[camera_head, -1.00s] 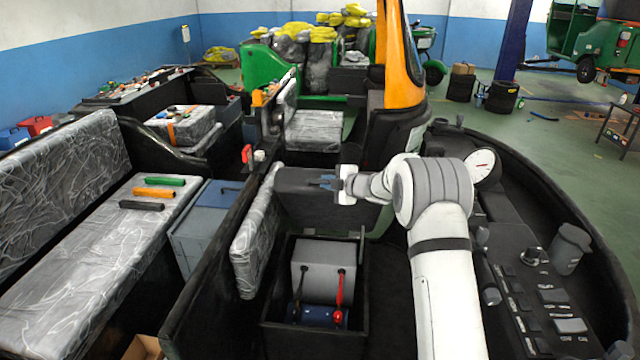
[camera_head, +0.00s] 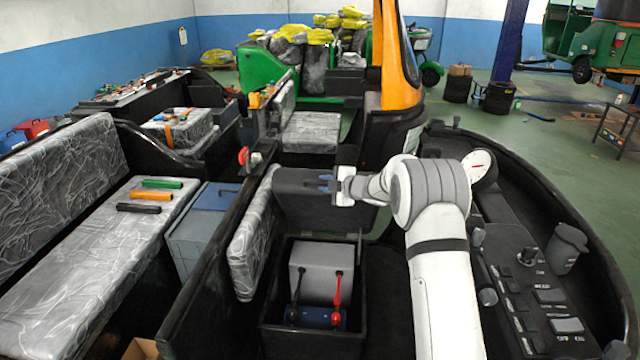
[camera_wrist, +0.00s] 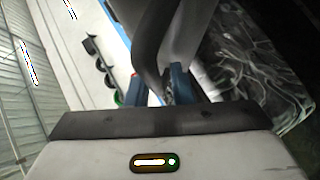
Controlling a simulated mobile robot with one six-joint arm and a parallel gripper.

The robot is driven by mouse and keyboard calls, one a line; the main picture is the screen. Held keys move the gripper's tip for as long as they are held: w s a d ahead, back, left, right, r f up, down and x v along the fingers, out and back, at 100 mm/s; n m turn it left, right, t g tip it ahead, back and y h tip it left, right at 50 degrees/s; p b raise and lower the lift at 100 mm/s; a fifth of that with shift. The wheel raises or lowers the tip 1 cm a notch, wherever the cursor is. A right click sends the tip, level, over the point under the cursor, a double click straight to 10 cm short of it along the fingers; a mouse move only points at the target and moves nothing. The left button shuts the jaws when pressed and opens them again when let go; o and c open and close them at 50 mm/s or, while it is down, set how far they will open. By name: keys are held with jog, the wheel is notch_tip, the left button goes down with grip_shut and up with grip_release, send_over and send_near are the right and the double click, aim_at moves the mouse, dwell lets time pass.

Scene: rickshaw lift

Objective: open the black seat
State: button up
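The black seat (camera_head: 318,208) is the flat dark panel standing up at the back of an open box (camera_head: 364,290). My gripper (camera_head: 326,183) is level with the panel's upper part, at its near face. In the wrist view my gripper (camera_wrist: 158,88) shows two blue fingertips apart, with a dark curved edge running down to the gap between them. I cannot tell whether the fingers touch it. Inside the open box sits a grey block (camera_head: 318,270) with a red and a black lead, above a blue part.
A wrapped backrest (camera_head: 250,245) stands left of the box. A dashboard with switches (camera_head: 525,300) lies at the right. A long wrapped bench (camera_head: 90,255) with coloured bars is at the left. An orange pillar (camera_head: 391,60) rises behind my arm.

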jog(key=b+v, duration=0.2)
jog(key=v, duration=0.5)
jog(key=shift+s+d, duration=0.2)
jog(key=shift+d, duration=0.1)
jog(key=shift+r, duration=0.15)
jog(key=shift+c, duration=0.5)
